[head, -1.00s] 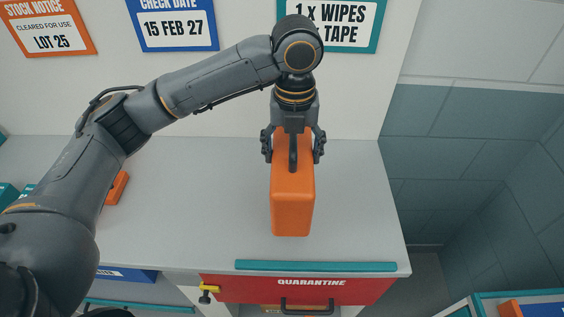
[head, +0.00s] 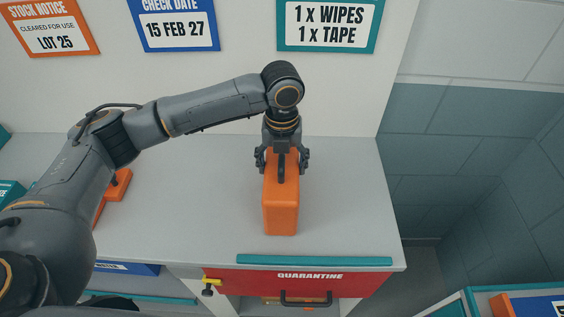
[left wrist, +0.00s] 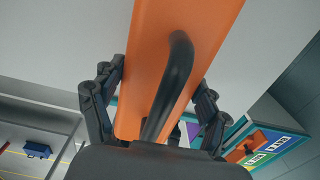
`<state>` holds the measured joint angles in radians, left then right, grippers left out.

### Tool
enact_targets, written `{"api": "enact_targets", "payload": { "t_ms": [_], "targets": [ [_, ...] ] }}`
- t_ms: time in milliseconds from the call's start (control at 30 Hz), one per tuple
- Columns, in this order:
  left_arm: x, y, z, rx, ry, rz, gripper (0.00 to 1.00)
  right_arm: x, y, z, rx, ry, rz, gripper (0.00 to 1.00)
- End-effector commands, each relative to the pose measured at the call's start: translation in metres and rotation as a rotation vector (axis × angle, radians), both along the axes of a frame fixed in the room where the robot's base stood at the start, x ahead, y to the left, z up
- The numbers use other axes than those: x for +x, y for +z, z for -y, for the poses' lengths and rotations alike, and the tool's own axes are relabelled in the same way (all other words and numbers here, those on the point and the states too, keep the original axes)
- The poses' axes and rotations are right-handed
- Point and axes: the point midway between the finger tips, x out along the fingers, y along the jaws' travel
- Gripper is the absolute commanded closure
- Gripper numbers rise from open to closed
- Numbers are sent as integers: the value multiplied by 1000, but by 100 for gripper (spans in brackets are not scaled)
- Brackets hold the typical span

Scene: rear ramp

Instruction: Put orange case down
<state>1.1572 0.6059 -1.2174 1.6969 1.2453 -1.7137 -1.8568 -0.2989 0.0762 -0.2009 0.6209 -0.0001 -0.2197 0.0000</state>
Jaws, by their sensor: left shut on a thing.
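The orange case (head: 281,212) is upright under my left gripper (head: 282,162), over the right part of the grey counter (head: 345,200). My left gripper is shut on the case at its top, with a finger on each side of the dark handle. The left wrist view shows the case (left wrist: 195,22) running away from the gripper (left wrist: 155,100), with the black handle along it. Whether the case's underside touches the counter or is slightly above it, I cannot tell. My right gripper is not in view.
A teal strip (head: 315,261) lies along the counter's front edge, above the red quarantine drawer (head: 300,283). Another orange case (head: 119,186) is partly hidden behind my left arm. Teal boxes (head: 10,194) stand at the far left. The counter around the held case is clear.

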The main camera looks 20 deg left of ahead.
Motion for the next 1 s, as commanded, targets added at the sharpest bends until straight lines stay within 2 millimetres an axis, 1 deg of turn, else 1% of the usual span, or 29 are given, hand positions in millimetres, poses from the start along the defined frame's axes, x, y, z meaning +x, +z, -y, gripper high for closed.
{"api": "enact_targets", "payload": {
  "t_ms": [133,167,200,267,600,733,867,1000],
  "targets": [
    [1,0,0,-1,0,2,88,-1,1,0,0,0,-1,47],
    [0,-2,0,0,0,0,23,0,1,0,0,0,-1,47],
    [0,-2,0,0,0,0,15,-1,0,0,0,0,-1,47],
    [0,-2,0,0,0,0,3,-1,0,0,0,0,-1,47],
    [0,-1,0,0,0,0,2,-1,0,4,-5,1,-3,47],
    [1,5,0,0,1,2,2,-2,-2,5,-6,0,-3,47],
    [1,24,0,-1,1,4,2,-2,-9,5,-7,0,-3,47],
    [1,55,1,-1,-1,7,2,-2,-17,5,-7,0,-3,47]
  ]
}}
